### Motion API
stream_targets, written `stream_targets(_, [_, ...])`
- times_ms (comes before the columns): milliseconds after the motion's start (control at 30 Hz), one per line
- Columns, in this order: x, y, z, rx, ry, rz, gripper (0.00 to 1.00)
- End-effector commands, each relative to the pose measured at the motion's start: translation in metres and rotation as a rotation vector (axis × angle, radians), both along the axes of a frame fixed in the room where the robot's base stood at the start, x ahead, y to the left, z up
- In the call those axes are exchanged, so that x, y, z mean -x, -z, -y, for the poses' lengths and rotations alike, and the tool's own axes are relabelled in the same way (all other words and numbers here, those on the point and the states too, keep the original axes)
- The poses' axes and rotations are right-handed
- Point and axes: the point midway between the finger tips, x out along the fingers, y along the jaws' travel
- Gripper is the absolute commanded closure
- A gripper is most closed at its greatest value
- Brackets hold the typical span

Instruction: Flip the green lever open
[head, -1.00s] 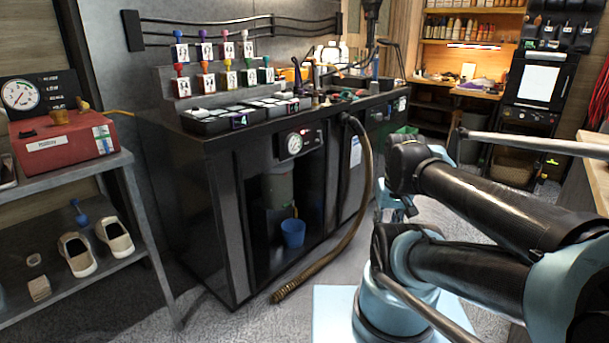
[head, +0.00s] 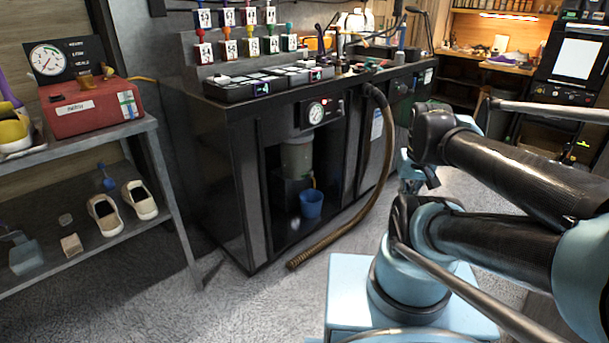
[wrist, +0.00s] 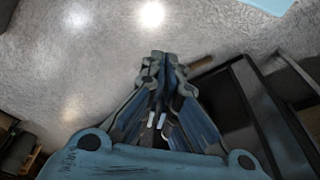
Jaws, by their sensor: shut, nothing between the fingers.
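A small green-topped lever (head: 270,30) stands in the lower row of coloured levers on the black workbench, between a yellow one and a teal one. Each has a white label below its top. It looks upright, but is too small to tell its exact position. My gripper (wrist: 157,60) is shut and empty in the wrist view, with pale floor beyond its tips. In the head view my folded arm is at the right, well apart from the levers. The levers do not show in the wrist view.
The black workbench (head: 228,180) has a gauge (head: 316,112) and a hanging brown hose (head: 384,150) at its front. A metal shelf (head: 165,170) with a red box (head: 92,107) and shoes stands at left.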

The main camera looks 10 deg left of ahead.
Motion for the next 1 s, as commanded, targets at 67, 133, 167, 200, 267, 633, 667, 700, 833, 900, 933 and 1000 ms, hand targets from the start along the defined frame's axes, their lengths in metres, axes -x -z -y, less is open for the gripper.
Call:
stream_targets(67, [-0.009,-0.007,-0.002,-0.005,-0.013,0.003,1.00])
stream_targets(133, [-0.017,-0.012,-0.006,-0.011,-0.031,0.007,1.00])
stream_targets(167, [-0.022,-0.015,-0.008,-0.014,-0.039,0.008,1.00])
stream_targets(200, [-0.028,-0.019,-0.010,-0.018,-0.050,0.012,1.00])
stream_targets(267, [-0.038,-0.025,-0.013,-0.024,-0.070,0.017,1.00])
stream_targets(633, [-0.104,-0.054,-0.036,-0.063,-0.186,0.048,1.00])
stream_targets(667, [-0.109,-0.056,-0.037,-0.066,-0.195,0.050,1.00])
stream_targets(700, [-0.117,-0.058,-0.040,-0.071,-0.207,0.054,1.00])
stream_targets(833, [-0.141,-0.064,-0.049,-0.083,-0.247,0.066,1.00])
stream_targets(900, [-0.155,-0.067,-0.054,-0.091,-0.269,0.073,1.00])
stream_targets(933, [-0.161,-0.068,-0.056,-0.094,-0.278,0.075,1.00])
stream_targets(1000, [-0.175,-0.070,-0.061,-0.100,-0.300,0.082,1.00])
